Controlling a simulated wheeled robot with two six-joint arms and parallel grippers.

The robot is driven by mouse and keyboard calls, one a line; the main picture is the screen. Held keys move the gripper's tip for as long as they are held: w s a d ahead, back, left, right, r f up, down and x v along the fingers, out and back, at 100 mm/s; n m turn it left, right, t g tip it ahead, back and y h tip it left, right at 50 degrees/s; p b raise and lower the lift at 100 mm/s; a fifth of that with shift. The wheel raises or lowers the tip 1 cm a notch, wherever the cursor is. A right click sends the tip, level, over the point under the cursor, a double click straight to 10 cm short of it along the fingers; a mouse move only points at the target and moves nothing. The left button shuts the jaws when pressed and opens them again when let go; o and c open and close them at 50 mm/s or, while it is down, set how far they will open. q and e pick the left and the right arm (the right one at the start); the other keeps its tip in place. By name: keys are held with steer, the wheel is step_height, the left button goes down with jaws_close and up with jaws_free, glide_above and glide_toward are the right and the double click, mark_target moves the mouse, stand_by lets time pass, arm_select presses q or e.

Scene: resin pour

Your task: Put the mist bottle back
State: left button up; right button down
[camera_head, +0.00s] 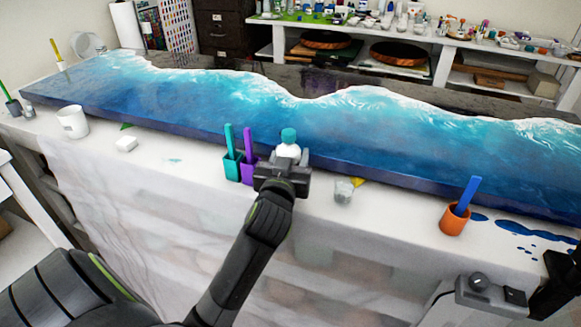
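The mist bottle (289,150) is white with a teal cap and stands upright at the front edge of the blue resin slab. My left gripper (288,162) is around its lower part. The fingers sit close on both sides and look shut on it. The bottle's base is hidden by the gripper, so I cannot tell whether it touches the table. Dark parts of my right arm show at the lower right edge, and the state of its gripper is unclear.
Teal (231,167) and purple (249,170) cups with sticks stand left of my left gripper. A clear cup (344,191) and an orange cup (454,220) stand to the right. A white cup (72,122) is at left. The long resin slab (400,150) fills the table's back.

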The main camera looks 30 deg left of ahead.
arm_select(q)
steer(key=shift+f, duration=1.1)
steer(key=shift+f, duration=0.1)
steer(key=o, duration=1.1)
steer(key=shift+o, duration=0.2)
